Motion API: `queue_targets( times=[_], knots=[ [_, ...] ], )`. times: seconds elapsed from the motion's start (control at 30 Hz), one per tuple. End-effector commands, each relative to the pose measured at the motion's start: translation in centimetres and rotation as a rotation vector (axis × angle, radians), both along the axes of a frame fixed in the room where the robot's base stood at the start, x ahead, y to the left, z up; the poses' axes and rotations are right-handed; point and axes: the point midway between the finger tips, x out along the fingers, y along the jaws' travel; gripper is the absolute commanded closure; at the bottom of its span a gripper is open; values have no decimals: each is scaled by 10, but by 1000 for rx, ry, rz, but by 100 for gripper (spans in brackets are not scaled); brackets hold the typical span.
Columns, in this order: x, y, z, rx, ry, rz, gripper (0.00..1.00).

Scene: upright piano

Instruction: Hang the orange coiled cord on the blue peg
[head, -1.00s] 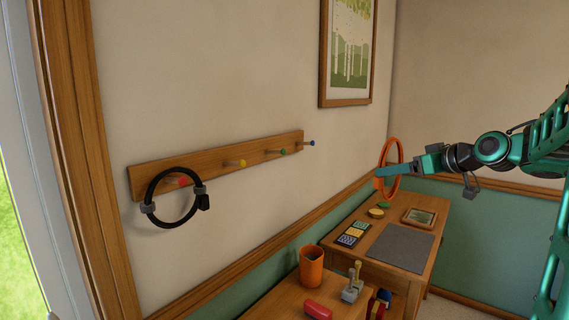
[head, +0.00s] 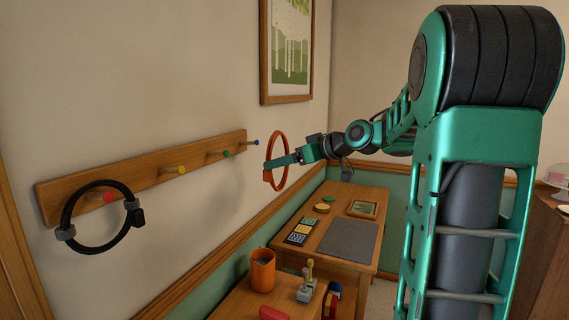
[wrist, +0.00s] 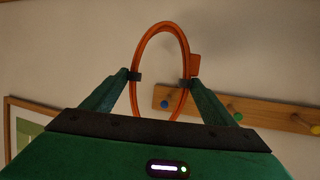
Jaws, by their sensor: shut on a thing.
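The orange coiled cord (head: 279,160) is an upright ring held in the air. My gripper (head: 268,166) is shut on it, and the wrist view shows my fingers (wrist: 160,80) on either side of the cord (wrist: 160,30). The blue peg (head: 256,142) is at the right end of the wooden rail (head: 150,174). In the head view the cord is just right of the blue peg and apart from it in the picture; the depth between them is hard to tell. In the wrist view the blue peg (wrist: 165,104) shows through the lower part of the ring.
A black cord (head: 70,208) hangs on the red peg (head: 110,196). The yellow peg (head: 182,169) and green peg (head: 227,154) are bare. Below stand a desk (head: 330,208) and an orange cup (head: 263,272). A framed picture (head: 287,50) hangs above.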

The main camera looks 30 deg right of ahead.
Motion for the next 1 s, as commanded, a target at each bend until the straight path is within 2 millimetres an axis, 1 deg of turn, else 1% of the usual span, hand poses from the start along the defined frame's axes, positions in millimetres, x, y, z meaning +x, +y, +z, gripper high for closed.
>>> queue_targets(
  times=[0.27, 1.0],
  knots=[
    [8, 7, 0, -1, 0, 4, 49],
    [39, 28, -4, 0, -1, 4, 49]
  ],
)
